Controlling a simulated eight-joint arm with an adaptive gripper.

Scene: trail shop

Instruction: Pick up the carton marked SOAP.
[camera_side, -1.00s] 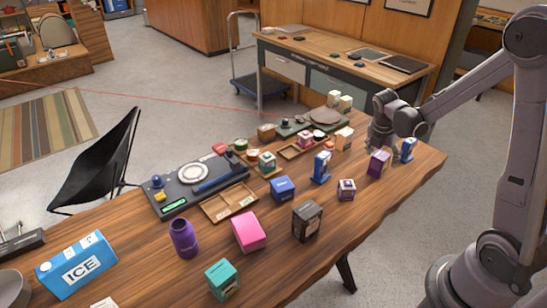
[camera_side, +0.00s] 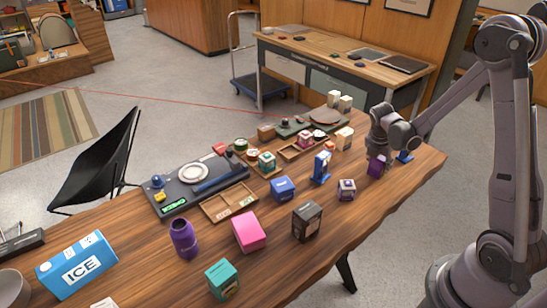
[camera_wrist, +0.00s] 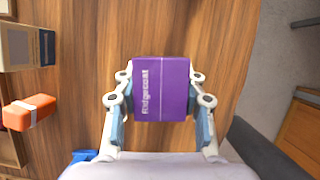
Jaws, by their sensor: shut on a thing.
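My gripper (camera_side: 378,152) is over the right part of the wooden table, pointing down. It is shut on a purple carton (camera_side: 376,168). In the wrist view the purple carton (camera_wrist: 161,90) sits between both fingers of the gripper (camera_wrist: 160,78), and its top face reads "Ridgecoat". I cannot tell whether it touches the table. I cannot read the word SOAP on any carton.
A blue-and-white object (camera_side: 321,168) stands left of my gripper, and another blue one (camera_side: 405,157) is right behind it. An orange item (camera_wrist: 30,112) lies left in the wrist view. The table's front right edge is clear. A blue ICE box (camera_side: 77,266) stands far left.

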